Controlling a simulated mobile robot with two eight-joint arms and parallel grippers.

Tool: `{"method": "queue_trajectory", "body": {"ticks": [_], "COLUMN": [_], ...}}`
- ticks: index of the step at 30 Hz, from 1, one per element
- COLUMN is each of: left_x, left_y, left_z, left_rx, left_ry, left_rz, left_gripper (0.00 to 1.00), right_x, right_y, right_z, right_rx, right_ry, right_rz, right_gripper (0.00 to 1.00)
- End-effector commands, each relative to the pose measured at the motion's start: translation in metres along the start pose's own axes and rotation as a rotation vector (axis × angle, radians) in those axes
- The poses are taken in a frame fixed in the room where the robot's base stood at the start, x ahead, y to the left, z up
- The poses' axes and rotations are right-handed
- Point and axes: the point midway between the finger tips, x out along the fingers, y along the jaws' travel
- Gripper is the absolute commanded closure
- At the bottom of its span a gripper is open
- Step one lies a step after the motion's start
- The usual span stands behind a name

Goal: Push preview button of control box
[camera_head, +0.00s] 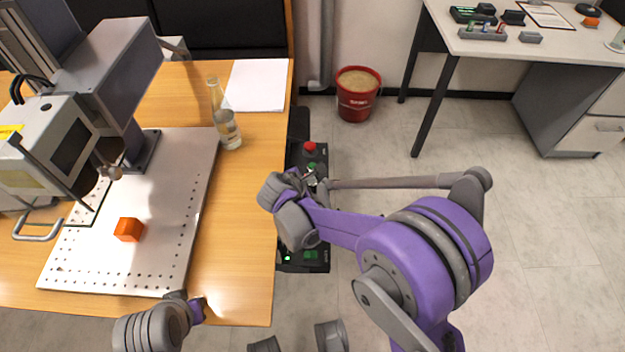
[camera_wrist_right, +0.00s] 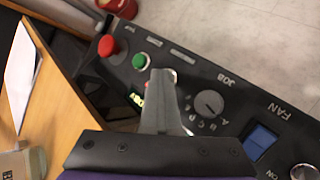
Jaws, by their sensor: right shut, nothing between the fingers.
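The black control box (camera_head: 304,262) stands against the right side of the wooden table. In the right wrist view its panel (camera_wrist_right: 205,72) shows a red mushroom button (camera_wrist_right: 107,46), a green button (camera_wrist_right: 140,61), a grey dial (camera_wrist_right: 208,104) and a blue switch (camera_wrist_right: 262,141). My right gripper (camera_wrist_right: 162,76) is shut and empty, its fingertips over the panel between the green button and the dial. A small reddish spot shows beside the tips, partly hidden; I cannot tell whether they touch it. No label readable as preview shows. My left gripper (camera_head: 197,309) is at the table's front edge, fingers unclear.
A glass bottle (camera_head: 228,130) and white paper (camera_head: 257,85) are on the table near the box. The laser marker (camera_head: 105,75) stands at the left, with an orange cube (camera_head: 128,229) on its perforated plate (camera_head: 178,225). A red bucket (camera_head: 357,104) is on the floor beyond.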

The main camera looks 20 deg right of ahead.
Motion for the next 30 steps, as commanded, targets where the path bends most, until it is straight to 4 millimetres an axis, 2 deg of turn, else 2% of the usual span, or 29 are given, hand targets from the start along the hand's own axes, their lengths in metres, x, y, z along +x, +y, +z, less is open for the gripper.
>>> {"method": "queue_trajectory", "body": {"ticks": [1,3,19,30], "left_x": [0.006,0.006,-0.005,-0.008], "left_y": [0.001,0.002,0.002,0.001], "left_z": [0.008,0.009,0.006,0.003], "left_rx": [-0.002,-0.002,-0.001,-0.001], "left_ry": [-0.009,-0.009,-0.007,-0.003], "left_rz": [0.005,0.005,0.007,0.004], "left_gripper": [1.0,1.0,1.0,1.0], "right_x": [0.002,0.002,-0.009,-0.011], "right_y": [-0.002,-0.002,0.011,0.012], "right_z": [-0.001,-0.001,0.007,0.008], "right_rx": [0.0,0.0,0.0,0.0], "right_ry": [0.0,0.0,0.0,0.0], "right_rz": [-0.002,-0.002,-0.001,-0.001], "right_gripper": [1.0,1.0,1.0,1.0]}}
